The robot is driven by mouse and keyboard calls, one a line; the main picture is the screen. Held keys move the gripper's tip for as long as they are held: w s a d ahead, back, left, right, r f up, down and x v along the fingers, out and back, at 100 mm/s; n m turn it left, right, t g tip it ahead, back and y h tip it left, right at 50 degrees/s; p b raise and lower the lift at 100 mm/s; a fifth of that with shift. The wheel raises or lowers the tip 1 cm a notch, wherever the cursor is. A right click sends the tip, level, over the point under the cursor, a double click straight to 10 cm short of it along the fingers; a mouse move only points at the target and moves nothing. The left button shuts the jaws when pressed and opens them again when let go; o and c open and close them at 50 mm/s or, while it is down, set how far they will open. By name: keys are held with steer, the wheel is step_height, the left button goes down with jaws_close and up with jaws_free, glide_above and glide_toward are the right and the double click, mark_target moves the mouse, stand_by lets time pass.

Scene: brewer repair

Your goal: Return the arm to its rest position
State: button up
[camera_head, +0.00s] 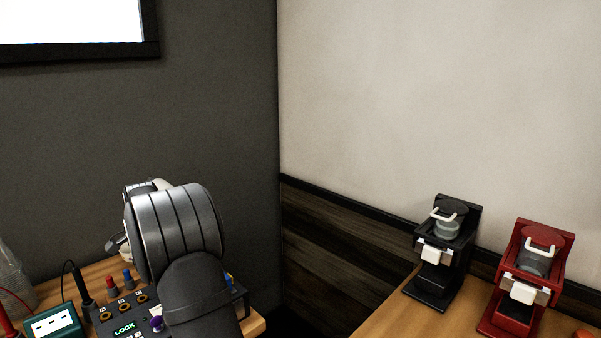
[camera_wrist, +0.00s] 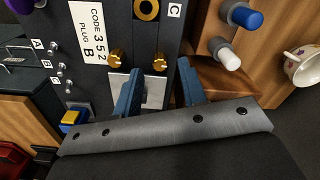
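My gripper (camera_wrist: 159,70) shows in the wrist view as two blue fingers standing apart, with nothing between them. It is over a dark control panel (camera_wrist: 195,12). Two gold knobs and a pale metal plate of the panel show close to the fingertips; I cannot tell whether the fingers touch them. In the head view my grey arm reaches over the same bench, and hides my fingers and part of the panel (camera_head: 124,328), which shows a green LOCK display.
The panel carries a label (camera_wrist: 97,32) reading CODE 352 PLUG B. Blue and white capped plugs (camera_wrist: 241,15) stand beside it, and a patterned cup (camera_wrist: 303,66) is at the right. A black brewer (camera_head: 440,255) and a red brewer (camera_head: 525,275) stand on the right counter (camera_head: 385,322).

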step_height(320, 180, up, 15)
step_height(320, 180, down, 17)
steer(key=shift+f, duration=0.2)
steer(key=m, duration=0.4)
steer(key=shift+r, duration=0.15)
steer(key=m, duration=0.4)
steer(key=shift+m, duration=0.4)
steer(key=shift+r+m, duration=0.3)
step_height(320, 180, up, 10)
